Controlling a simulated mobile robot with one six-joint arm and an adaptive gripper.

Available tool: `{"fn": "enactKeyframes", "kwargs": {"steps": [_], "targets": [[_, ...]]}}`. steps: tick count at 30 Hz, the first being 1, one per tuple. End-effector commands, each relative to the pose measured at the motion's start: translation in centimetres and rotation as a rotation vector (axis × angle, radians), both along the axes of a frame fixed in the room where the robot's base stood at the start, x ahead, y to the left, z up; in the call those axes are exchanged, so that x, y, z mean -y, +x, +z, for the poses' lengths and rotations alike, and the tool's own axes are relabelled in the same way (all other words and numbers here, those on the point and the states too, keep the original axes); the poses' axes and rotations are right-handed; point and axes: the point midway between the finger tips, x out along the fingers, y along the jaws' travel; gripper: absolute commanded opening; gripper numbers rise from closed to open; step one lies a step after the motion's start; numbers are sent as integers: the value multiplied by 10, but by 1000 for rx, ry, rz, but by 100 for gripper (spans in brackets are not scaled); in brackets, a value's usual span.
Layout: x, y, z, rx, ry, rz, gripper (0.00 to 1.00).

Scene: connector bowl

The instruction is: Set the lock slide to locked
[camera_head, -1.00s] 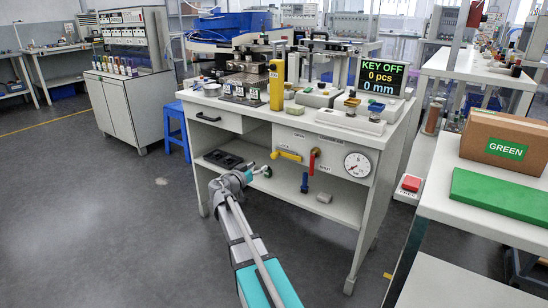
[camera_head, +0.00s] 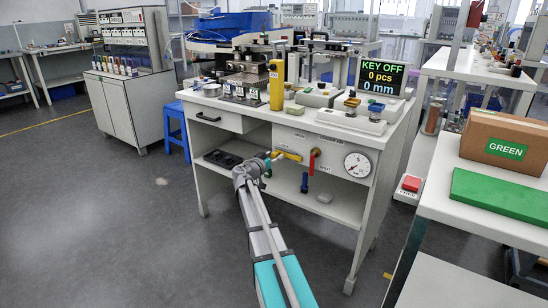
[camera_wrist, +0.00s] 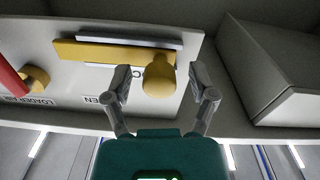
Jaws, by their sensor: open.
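The lock slide is a yellow bar with a round knob on the front panel of the workbench. In the head view its yellow bar (camera_head: 290,156) shows just right of my gripper (camera_head: 270,158), which partly hides the knob end. In the wrist view the slide's bar (camera_wrist: 95,52) lies along a pale rail, with its yellow knob (camera_wrist: 158,78) toward me. My gripper (camera_wrist: 160,82) is open, with one finger on each side of the knob. I cannot tell whether either finger touches it. A label beside the knob is partly hidden.
A red handle (camera_head: 314,158) and a dial (camera_head: 357,164) sit farther right on the panel. The red handle also shows at the wrist view's left (camera_wrist: 12,75). A drawer (camera_head: 215,119) is above left. The shelf below holds a black holder (camera_head: 222,158) and a blue piece (camera_head: 304,182).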

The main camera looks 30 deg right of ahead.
Motion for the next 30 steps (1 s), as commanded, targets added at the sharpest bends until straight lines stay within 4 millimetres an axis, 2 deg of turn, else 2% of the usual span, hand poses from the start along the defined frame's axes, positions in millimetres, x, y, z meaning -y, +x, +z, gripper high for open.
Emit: {"fn": "enactKeyframes", "kwargs": {"steps": [6, 18, 25, 30], "targets": [[0, 0, 0, 0, 0, 0, 72], [0, 0, 0, 0, 0, -1, 0], [1, -3, 0, 0, 0, -1, 0], [9, -24, 0, 0, -1, -4, 0]]}}
